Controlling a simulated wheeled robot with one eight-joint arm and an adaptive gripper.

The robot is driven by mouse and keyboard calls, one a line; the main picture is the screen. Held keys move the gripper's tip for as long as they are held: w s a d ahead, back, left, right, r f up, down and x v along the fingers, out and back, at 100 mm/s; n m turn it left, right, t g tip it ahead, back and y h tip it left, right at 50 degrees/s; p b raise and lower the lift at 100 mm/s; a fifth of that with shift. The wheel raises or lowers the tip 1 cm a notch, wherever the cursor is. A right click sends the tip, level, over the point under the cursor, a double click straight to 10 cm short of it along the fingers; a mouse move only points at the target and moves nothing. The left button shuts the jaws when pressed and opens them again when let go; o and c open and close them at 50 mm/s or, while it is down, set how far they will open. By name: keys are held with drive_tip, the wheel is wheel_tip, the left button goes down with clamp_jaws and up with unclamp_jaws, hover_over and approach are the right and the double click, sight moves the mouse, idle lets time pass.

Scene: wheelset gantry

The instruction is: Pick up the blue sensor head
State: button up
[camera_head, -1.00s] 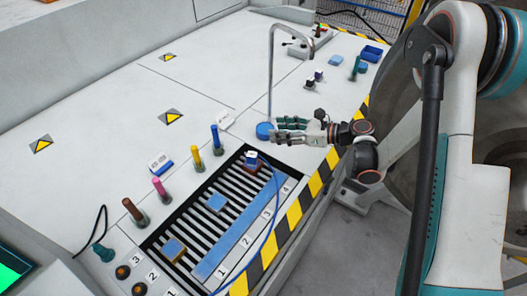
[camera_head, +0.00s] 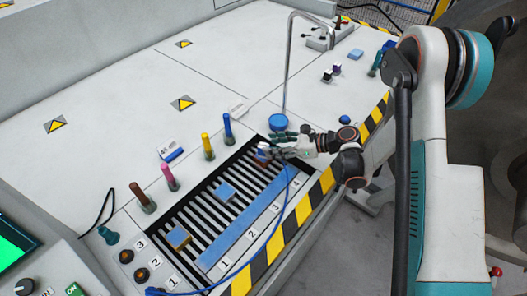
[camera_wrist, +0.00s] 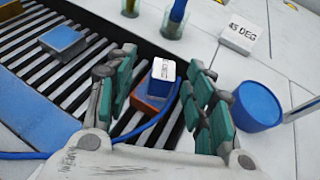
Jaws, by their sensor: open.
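The blue sensor head (camera_wrist: 162,82) is a small block with a white labelled top face. It sits on an orange-brown block (camera_wrist: 150,103) on the slotted black-and-white grate, with a blue cable (camera_wrist: 30,155) beside it. In the head view the sensor head (camera_head: 262,149) is at the grate's far end, partly hidden by my gripper (camera_head: 273,148). In the wrist view my gripper (camera_wrist: 160,78) is open, with its green-padded fingers on either side of the sensor head in the picture. Whether they touch it I cannot tell.
A round blue cup (camera_wrist: 257,105) stands close to the right finger, by a tall bent metal post (camera_head: 287,70). A "45 DEG" sign (camera_wrist: 240,33) and several coloured pegs (camera_head: 207,147) line the grate. Blue-topped blocks (camera_head: 225,192) sit further along the grate.

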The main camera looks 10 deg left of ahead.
sight(265, 146)
drive_tip(key=a, duration=0.1)
drive_tip(key=a+f+b, duration=0.1)
drive_tip(key=w+a+f+b, duration=0.1)
drive_tip(key=shift+w+a+f, duration=0.1)
drive_tip(key=shift+a+f, duration=0.15)
drive_tip(key=shift+a, duration=0.4)
drive_tip(key=shift+c, duration=0.5)
clamp_jaws()
